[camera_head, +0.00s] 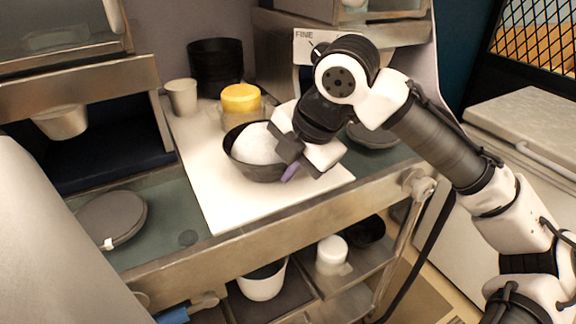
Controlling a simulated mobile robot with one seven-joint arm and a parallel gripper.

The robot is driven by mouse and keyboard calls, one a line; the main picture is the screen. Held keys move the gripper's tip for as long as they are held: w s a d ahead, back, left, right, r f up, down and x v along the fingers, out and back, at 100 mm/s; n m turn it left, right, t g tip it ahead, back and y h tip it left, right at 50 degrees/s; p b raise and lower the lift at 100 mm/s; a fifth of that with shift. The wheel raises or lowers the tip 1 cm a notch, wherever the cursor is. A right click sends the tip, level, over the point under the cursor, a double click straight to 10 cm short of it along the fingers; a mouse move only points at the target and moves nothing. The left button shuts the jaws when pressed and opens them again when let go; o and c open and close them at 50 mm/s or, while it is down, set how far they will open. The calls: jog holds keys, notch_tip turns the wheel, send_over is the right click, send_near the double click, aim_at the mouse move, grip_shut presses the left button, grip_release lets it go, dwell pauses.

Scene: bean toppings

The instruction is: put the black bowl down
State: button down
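The black bowl (236,163) is on or just above the white board (213,196) in the middle of the view. I cannot tell whether its base touches the board. A rounded white mass (256,144) fills its inside. My gripper (293,170) is at the bowl's right side, over its rim. The wrist and gripper body hide the fingertips and that part of the rim, so the grip is not visible.
A yellow-lidded container (241,99), a black stack (216,66) and a pale cup (182,97) stand behind the bowl. A grey round lid (112,217) lies at the left. Another dark dish (373,134) is at the right. The board's front left is clear.

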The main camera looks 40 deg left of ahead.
jog(key=shift+f, duration=0.2)
jog(key=c, duration=1.6)
grip_release()
jog(key=shift+c, duration=0.2)
jog(key=shift+r, duration=0.1)
jog(key=v, duration=1.2)
jog(key=shift+r, duration=0.1)
